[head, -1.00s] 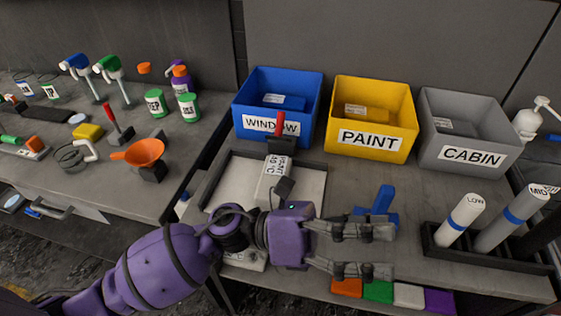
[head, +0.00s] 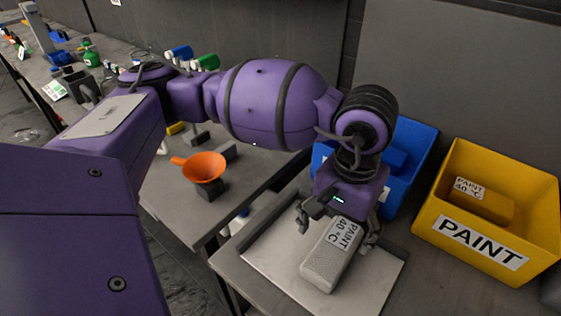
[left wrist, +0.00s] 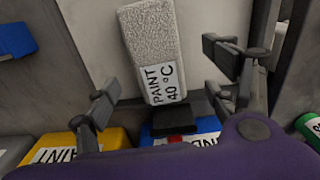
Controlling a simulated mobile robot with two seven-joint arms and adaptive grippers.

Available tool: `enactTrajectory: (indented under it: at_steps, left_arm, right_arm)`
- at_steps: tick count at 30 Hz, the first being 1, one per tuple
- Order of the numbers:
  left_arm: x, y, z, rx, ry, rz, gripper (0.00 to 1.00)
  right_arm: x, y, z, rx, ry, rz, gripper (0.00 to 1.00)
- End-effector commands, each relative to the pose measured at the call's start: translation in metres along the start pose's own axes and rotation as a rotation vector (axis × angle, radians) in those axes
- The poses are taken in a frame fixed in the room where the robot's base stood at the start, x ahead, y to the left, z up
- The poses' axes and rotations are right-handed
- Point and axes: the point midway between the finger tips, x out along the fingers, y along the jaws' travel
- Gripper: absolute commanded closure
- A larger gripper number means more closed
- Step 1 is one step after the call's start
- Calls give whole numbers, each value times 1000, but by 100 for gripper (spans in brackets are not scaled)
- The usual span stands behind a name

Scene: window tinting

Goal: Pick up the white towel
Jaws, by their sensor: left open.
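The white towel (head: 328,262) is a textured, folded block with a label reading PAINT 40 °C. It lies on a pale board (head: 375,285) on the bench. It also shows in the left wrist view (left wrist: 150,48), top centre. My left gripper (head: 338,230) is open above the label end of the towel, with one finger on each side. In the left wrist view the fingers (left wrist: 160,82) stand clearly apart, with gaps to the towel. My right gripper is not in view.
A blue bin (head: 415,140) stands partly hidden behind my left wrist. A yellow bin (head: 480,250) marked PAINT stands at right, holding a yellow towel (head: 490,205). An orange funnel (head: 204,168) stands on the left bench. A dark scraper-like tool (left wrist: 175,127) lies close beyond the towel's label end.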

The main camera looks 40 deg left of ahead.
Motion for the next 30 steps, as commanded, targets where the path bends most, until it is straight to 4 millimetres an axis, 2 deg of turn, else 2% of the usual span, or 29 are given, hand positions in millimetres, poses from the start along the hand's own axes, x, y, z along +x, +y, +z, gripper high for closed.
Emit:
enactTrajectory:
  at_steps: [11,20,30]
  left_arm:
    - [53,3,6,-3,-9,2,22]
    - [58,4,5,-3,-7,3,23]
    - [56,4,4,-3,-5,3,68]
  right_arm:
    - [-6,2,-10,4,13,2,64]
    - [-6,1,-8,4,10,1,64]
    - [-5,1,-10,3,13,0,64]
